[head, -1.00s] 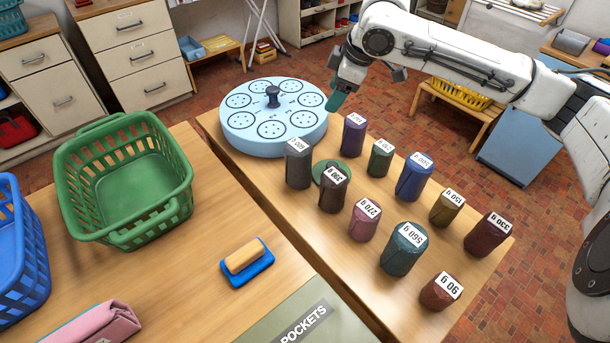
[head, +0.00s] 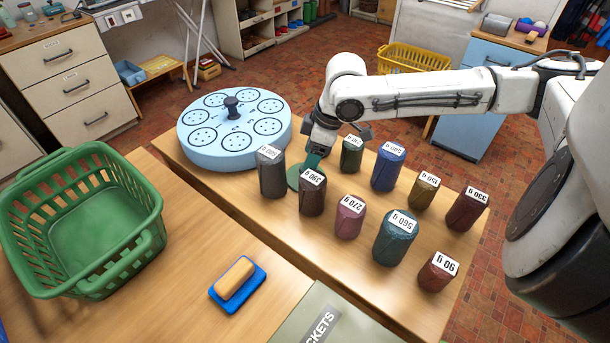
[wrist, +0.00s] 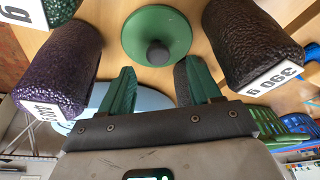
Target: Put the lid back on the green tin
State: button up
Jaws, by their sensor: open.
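The green round lid (head: 294,178) lies flat on the table, partly hidden behind the brown 390 g container (head: 312,195). In the wrist view the lid (wrist: 142,36) shows whole, with a dark round knob at its middle. My gripper (head: 311,160) is low over the table near the lid. In the wrist view its green fingers (wrist: 160,78) are apart and empty, and the lid's knob appears ahead of the gap between them. A dark green container (head: 351,157) with a white label stands right of my gripper; I cannot tell whether its top is open.
The dark purple container (wrist: 65,68) and the 390 g container stand close on either side of the lid. A grey container (head: 271,175) is left of it. Several more labelled containers stand to the right. A light blue round drum (head: 196,142) stands behind left.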

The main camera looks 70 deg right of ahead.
jog(key=shift+x, duration=1.95)
jog(key=shift+d, duration=0.15)
jog(key=shift+c, duration=0.3)
grip_shut()
jog(key=shift+r, duration=0.1)
notch_tip(320, 180, up, 18)
